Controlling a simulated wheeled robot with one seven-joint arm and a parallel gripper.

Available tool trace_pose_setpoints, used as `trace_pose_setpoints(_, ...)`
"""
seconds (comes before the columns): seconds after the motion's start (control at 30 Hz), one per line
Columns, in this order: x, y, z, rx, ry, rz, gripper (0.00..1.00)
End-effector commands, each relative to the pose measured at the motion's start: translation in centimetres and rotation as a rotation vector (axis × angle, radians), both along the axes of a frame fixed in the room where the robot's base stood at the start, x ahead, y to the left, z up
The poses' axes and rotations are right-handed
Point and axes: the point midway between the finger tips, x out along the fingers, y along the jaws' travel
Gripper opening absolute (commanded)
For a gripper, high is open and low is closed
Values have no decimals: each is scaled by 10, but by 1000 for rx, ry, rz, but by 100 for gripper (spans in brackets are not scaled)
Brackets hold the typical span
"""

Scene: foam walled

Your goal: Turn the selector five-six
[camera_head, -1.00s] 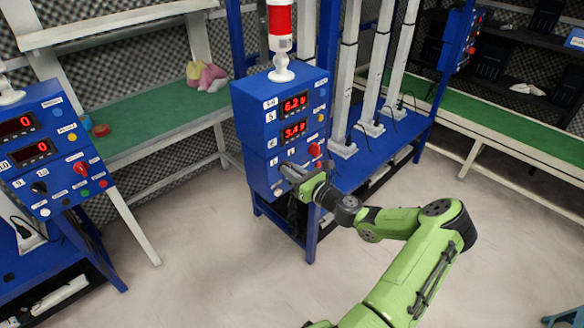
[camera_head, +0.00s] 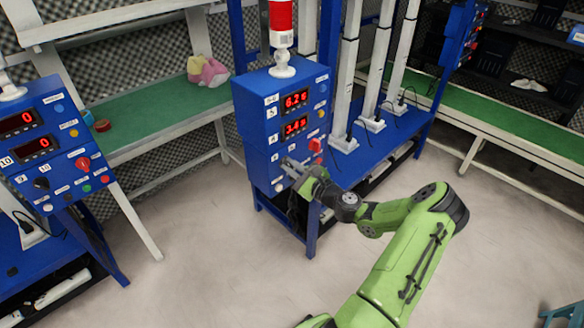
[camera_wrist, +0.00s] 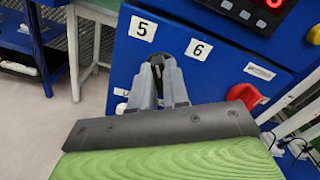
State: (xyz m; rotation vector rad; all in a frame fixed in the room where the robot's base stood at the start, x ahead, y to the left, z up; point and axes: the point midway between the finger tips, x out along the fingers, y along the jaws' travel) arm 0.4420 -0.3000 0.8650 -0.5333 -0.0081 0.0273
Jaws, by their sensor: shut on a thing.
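The selector five-six (camera_wrist: 157,66) is a dark knob on the blue control box, below and between the labels 5 and 6 in the wrist view. My gripper (camera_wrist: 160,72) has its two grey fingers closed around this knob and hides most of it. In the head view my gripper (camera_head: 290,168) is against the lower front of the box (camera_head: 258,148), and the selector is hidden there. The box's displays are lit red.
A red knob (camera_head: 316,145) sits to the right of my gripper on the same panel. Another blue control box (camera_head: 45,140) stands at the left. A green-topped bench (camera_head: 160,112) is behind. Pale floor is open in front.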

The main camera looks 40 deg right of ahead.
Motion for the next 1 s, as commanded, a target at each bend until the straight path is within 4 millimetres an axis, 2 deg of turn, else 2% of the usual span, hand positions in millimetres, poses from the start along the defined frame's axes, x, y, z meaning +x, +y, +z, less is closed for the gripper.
trace_pose_setpoints(0.37,0,0,-2,-7,4,1,0)
trace_pose_setpoints(0.4,0,0,-2,-7,4,1,16)
trace_pose_setpoints(0.57,0,0,-1,-6,3,2,40)
trace_pose_setpoints(0.87,-3,0,0,-5,2,0,40)
trace_pose_setpoints(1.0,-26,-2,0,-3,4,-3,40)
